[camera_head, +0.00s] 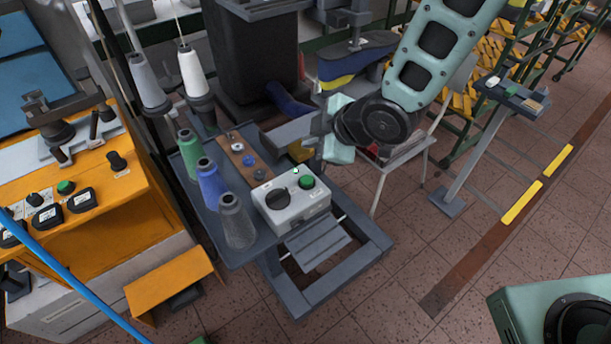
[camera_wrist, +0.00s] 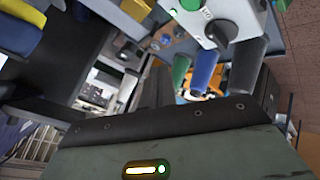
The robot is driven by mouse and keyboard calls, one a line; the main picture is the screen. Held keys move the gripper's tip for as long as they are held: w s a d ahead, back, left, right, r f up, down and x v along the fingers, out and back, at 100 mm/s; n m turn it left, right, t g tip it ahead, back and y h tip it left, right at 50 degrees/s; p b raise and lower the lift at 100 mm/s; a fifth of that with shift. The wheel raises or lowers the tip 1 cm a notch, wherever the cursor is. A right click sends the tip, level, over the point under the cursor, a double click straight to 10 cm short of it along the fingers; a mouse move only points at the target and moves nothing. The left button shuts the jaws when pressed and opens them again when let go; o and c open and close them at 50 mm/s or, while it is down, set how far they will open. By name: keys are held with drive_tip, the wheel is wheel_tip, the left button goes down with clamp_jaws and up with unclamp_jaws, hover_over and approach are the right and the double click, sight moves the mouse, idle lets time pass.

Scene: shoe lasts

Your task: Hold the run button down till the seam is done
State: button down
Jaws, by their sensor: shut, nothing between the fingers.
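A white control box (camera_head: 290,203) sits on the grey side table, with a green button (camera_head: 307,182), a black knob (camera_head: 278,198) and a small lit green light (camera_head: 296,170) on top. In the wrist view the box (camera_wrist: 200,22) is at the top edge, with its knob (camera_wrist: 224,32) and the lit light (camera_wrist: 174,12). My gripper (camera_head: 272,140) is shut and empty. It appears just beyond the box in the head view, pointing left, apart from the green button. Whether the button is the run button is not readable.
Grey (camera_head: 236,222), blue (camera_head: 210,183) and green (camera_head: 188,155) thread cones stand left of the box. A brown strip (camera_head: 240,155) with small round parts lies behind it. An orange machine (camera_head: 130,190) stands at left. A dark shoe form (camera_head: 355,60) is behind my arm.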

drive_tip(key=shift+w, duration=0.1)
drive_tip(key=shift+f, duration=0.15)
drive_tip(key=b, duration=0.6)
hover_over(311, 181)
wheel_tip(311, 181, down, 8)
drive_tip(key=shift+r, duration=0.25)
drive_tip(key=shift+f, duration=0.55)
drive_tip(key=shift+b, duration=0.35)
idle(1.0)
drive_tip(key=shift+f+b, duration=0.4)
